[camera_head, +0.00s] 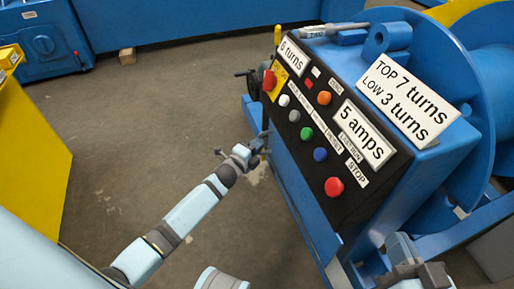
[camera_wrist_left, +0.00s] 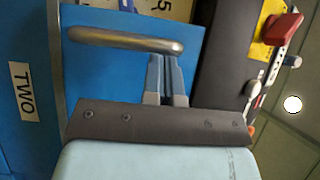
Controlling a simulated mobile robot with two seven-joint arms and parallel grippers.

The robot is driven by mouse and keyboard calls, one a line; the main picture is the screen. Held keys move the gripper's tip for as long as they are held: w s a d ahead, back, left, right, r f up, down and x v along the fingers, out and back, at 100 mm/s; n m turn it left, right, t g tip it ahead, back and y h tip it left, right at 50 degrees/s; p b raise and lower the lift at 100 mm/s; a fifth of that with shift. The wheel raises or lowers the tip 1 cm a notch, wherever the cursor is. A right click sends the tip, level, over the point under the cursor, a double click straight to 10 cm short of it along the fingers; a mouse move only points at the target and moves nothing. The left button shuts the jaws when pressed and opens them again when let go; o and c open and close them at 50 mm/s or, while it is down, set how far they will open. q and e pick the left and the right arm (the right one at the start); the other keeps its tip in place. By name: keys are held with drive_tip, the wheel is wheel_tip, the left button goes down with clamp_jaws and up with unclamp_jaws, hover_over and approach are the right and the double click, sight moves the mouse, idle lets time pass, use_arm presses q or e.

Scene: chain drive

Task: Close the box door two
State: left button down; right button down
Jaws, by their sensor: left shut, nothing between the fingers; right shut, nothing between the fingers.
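In the left wrist view a blue panel carries a white label reading TWO (camera_wrist_left: 20,90). A grey metal bar handle (camera_wrist_left: 110,40) crosses in front of a blue surface (camera_wrist_left: 100,80) to the right of that label. My left gripper (camera_wrist_left: 167,60) is shut and empty, its fingers just below the handle's right end; I cannot tell whether they touch it. In the head view the left gripper (camera_head: 258,150) is beside the left side of the blue control box (camera_head: 300,190). The door's angle is hidden there. My right gripper (camera_head: 415,255) is low at the right, by the box.
The box's black panel (camera_head: 345,200) has several coloured buttons and signs. A blue drum (camera_head: 475,70) stands behind it at the right. A yellow object (camera_head: 40,170) is at the far left. The floor (camera_head: 150,110) between is mostly clear.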

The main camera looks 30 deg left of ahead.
use_arm(q)
drive_tip(key=w+a, duration=0.6)
drive_tip(key=shift+w+a+r+b, duration=0.15)
drive_tip(key=shift+w+a+b, duration=0.15)
drive_tip(key=shift+a+b, duration=0.1)
use_arm(e)
drive_tip(key=shift+f+g, duration=0.3)
drive_tip(key=shift+f, duration=0.1)
drive_tip(key=shift+s, duration=0.1)
